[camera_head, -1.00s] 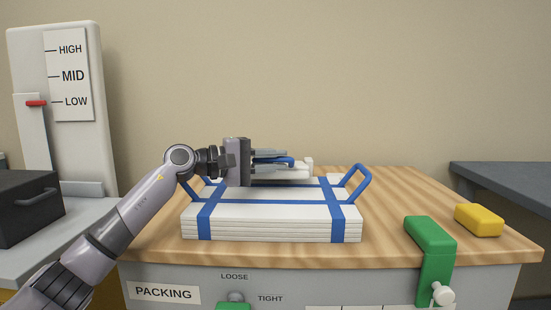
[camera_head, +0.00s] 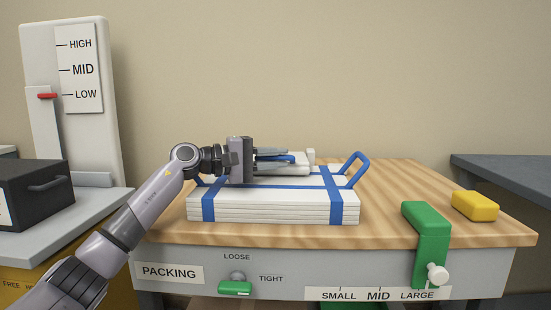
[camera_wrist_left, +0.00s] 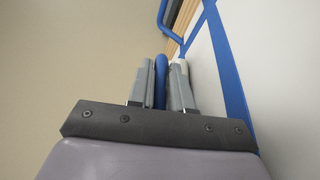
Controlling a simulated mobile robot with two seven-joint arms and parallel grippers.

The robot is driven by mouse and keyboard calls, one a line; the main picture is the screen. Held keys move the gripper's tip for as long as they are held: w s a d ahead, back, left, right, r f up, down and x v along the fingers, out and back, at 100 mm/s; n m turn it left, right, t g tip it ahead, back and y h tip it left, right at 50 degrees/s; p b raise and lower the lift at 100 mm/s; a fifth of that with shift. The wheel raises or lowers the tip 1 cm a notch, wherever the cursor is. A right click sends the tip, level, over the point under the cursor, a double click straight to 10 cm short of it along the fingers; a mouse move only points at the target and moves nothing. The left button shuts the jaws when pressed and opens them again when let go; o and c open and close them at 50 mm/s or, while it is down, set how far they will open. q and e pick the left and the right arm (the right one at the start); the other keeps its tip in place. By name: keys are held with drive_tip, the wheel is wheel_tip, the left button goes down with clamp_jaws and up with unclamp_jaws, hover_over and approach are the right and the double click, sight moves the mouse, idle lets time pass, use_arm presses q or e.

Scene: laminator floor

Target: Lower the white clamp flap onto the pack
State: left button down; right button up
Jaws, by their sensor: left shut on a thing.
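The pack (camera_head: 270,214) is a stack of white sheets with blue straps, lying on the wooden bench top. My left gripper (camera_head: 288,158) is just above the back of the pack, its fingers pointing right. It is shut on a blue bar, which shows between the fingers in the left wrist view (camera_wrist_left: 160,80). A white part, seemingly the clamp flap (camera_head: 310,156), shows behind and beyond the fingertips. The gripper hides much of it, so I cannot tell whether it touches the pack. My right gripper is not in view.
A blue loop handle (camera_head: 357,168) stands up at the pack's right. A green slider block (camera_head: 428,217) and a yellow block (camera_head: 475,206) are on the bench's right. A green lever (camera_head: 235,288) is on the front panel. A black box (camera_head: 33,195) stands left.

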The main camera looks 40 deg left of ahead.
use_arm(q)
drive_tip(key=c, duration=1.1)
unclamp_jaws()
drive_tip(key=shift+a+f, duration=0.15)
drive_tip(key=shift+f, duration=0.35)
drive_tip(key=shift+r, duration=0.1)
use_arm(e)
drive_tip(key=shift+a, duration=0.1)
use_arm(q)
drive_tip(key=shift+r, duration=0.1)
drive_tip(key=v, duration=0.6)
drive_tip(key=shift+s+a, duration=0.3)
drive_tip(key=shift+s, duration=0.15)
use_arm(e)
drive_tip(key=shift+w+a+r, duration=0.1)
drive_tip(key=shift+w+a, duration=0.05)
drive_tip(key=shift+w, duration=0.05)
